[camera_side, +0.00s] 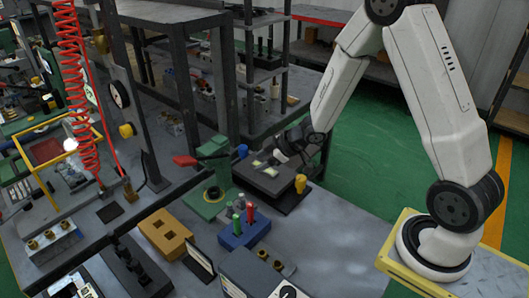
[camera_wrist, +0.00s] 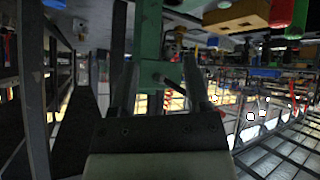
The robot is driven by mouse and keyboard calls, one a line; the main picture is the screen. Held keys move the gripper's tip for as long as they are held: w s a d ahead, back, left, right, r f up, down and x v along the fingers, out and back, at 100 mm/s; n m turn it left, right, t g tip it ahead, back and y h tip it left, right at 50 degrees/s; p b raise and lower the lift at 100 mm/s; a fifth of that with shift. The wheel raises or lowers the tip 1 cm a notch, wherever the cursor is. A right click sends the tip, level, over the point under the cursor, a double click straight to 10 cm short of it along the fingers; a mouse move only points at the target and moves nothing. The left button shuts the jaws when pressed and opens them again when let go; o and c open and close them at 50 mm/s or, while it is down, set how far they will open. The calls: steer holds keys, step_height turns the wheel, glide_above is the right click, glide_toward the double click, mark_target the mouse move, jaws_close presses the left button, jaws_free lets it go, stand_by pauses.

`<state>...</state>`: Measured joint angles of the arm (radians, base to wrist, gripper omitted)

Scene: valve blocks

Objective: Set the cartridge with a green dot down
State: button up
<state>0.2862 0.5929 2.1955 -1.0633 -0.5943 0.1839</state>
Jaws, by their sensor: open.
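My gripper (camera_side: 284,150) is at the end of the arm, low over the table beside a dark block (camera_side: 268,183) with small pale and yellowish pieces on top. In the wrist view my gripper (camera_wrist: 163,80) has its fingers apart, with a green fixture post (camera_wrist: 150,45) beyond them. I see nothing held between the fingers. I cannot pick out a cartridge with a green dot for sure. A blue block (camera_side: 243,234) nearer the camera holds upright pieces, one with a green top (camera_side: 237,221) and one with a red top (camera_side: 250,210).
A green fixture (camera_side: 208,197) with a red handle (camera_side: 184,160) stands left of the dark block. A yellow-orange block with holes (camera_side: 164,233) and a rack with brass pieces (camera_side: 52,240) lie farther left. Dark shelf posts rise behind. The table at front right is clear.

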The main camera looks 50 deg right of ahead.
steer(key=s+a+r+m+g+h, duration=0.2)
steer(key=s+r+m+g, duration=0.1)
steer(key=s, duration=0.5)
steer(key=s+a+r+m+g+h, duration=0.2)
steer(key=s+m, duration=0.3)
steer(key=s, duration=0.3)
steer(key=shift+s+r+g, duration=0.4)
steer(key=shift+r, duration=0.05)
